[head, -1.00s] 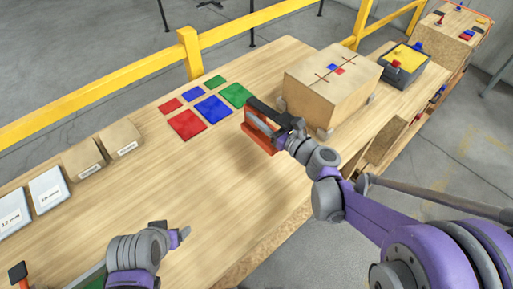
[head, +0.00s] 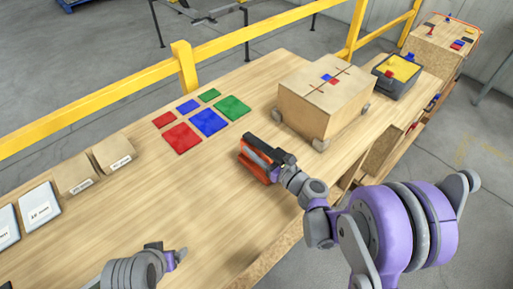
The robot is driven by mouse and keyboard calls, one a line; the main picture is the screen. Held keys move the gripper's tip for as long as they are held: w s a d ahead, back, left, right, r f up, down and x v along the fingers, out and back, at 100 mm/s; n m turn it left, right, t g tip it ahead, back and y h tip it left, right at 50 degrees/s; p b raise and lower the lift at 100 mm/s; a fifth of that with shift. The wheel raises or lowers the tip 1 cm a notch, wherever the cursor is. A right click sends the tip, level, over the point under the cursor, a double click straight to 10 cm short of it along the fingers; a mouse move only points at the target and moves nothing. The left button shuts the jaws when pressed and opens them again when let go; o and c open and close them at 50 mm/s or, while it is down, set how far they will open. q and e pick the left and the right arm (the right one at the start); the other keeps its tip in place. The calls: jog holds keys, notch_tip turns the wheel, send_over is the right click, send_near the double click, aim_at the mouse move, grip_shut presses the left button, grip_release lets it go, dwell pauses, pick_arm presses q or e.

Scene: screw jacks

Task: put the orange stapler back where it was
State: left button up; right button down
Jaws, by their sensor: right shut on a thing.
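The orange stapler (head: 254,170) is in my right gripper (head: 264,152), whose dark jaws are shut on it. The jaws hide part of the stapler. It is in the middle of the head view, over the bare wood in front of the large green mat and left of the cardboard box. I cannot tell whether its underside touches the table. My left gripper (head: 168,254) is low over the front of the table, away from the stapler. I see it from behind and cannot make out its jaw gap.
Red, blue and green mats (head: 209,122), large and small, lie behind the stapler. A cardboard box (head: 325,98) on round feet stands to its right, with a yellow-filled dark bin (head: 398,72) beyond. Labelled packages (head: 75,172) line the left. The table's middle is clear.

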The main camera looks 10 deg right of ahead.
pick_arm(q)
jog(key=shift+f, duration=0.1)
jog(key=shift+f, duration=0.15)
pick_arm(e)
jog(key=shift+f, duration=0.2)
jog(key=shift+c, duration=1.6)
grip_release()
jog(key=shift+r, duration=0.1)
